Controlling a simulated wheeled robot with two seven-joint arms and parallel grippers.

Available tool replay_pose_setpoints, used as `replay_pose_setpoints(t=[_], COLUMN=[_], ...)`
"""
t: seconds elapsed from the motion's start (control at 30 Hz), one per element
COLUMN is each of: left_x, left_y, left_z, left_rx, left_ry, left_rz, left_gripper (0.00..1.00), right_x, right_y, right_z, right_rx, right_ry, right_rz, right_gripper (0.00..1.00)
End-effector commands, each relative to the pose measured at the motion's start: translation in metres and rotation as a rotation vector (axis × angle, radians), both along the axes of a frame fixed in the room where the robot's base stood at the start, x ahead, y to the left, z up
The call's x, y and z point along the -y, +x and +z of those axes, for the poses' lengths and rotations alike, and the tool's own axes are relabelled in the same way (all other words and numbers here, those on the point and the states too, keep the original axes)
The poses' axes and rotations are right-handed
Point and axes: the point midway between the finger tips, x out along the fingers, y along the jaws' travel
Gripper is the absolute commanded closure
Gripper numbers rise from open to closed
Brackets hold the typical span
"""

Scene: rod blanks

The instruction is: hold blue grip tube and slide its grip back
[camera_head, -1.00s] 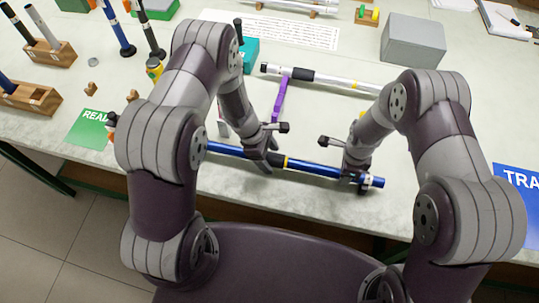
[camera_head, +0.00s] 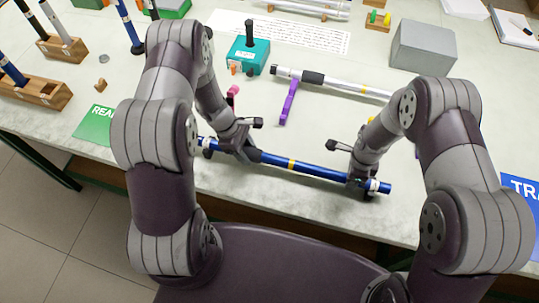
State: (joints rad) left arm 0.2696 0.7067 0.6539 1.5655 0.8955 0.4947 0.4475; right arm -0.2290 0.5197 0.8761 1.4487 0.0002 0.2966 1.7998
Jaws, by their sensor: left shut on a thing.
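The blue grip tube (camera_head: 325,173) lies slanting along the front of the table, its right end lower in the picture. It has a yellow band (camera_head: 291,165) and a dark grip (camera_head: 253,155) left of that band, with bare blue tube between them. My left gripper (camera_head: 243,152) is shut on the dark grip and partly hides it. My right gripper (camera_head: 364,182) is around the tube close to its right end and looks shut on it. The tube's far left end is hidden behind my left arm.
Behind the tube lie a purple piece (camera_head: 288,102) and a silver tube (camera_head: 345,86) with a black grip. A teal block (camera_head: 248,58) and a grey box (camera_head: 423,45) stand further back. Wooden racks (camera_head: 40,92) and a green mat (camera_head: 94,125) are at left, a blue mat (camera_head: 522,189) at right.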

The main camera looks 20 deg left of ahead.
Motion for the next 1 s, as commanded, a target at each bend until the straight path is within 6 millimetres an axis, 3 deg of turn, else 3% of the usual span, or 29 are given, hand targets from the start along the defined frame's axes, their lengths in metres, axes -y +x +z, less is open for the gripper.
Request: replay_pose_setpoints(t=[0.1,0.2,0.6,0.63,0.7,1.0], left_x=[-0.030,-0.046,-0.055,-0.055,-0.055,-0.055], left_y=[0.001,0.001,0.000,0.000,0.000,0.000], left_z=[0.000,0.000,0.000,0.000,0.000,0.002], left_rx=[0.003,0.003,0.003,0.003,0.003,0.002], left_ry=[0.001,0.002,0.005,0.006,0.006,0.003], left_rz=[0.004,0.002,0.000,0.000,0.000,0.001], left_gripper=[1.00,1.00,1.00,0.49,0.28,0.28], right_x=[0.000,0.000,0.001,0.001,0.001,0.000], right_y=[0.000,0.000,0.000,0.000,0.000,0.000], right_z=[0.000,0.000,0.000,0.000,0.000,0.000], right_rx=[-0.001,-0.001,-0.001,-0.001,-0.001,-0.001], right_ry=[0.000,0.000,-0.001,-0.001,-0.001,0.000], right_rz=[0.001,0.001,0.000,-0.001,-0.001,0.000], right_gripper=[0.99,0.99,0.99,0.99,0.99,0.99])
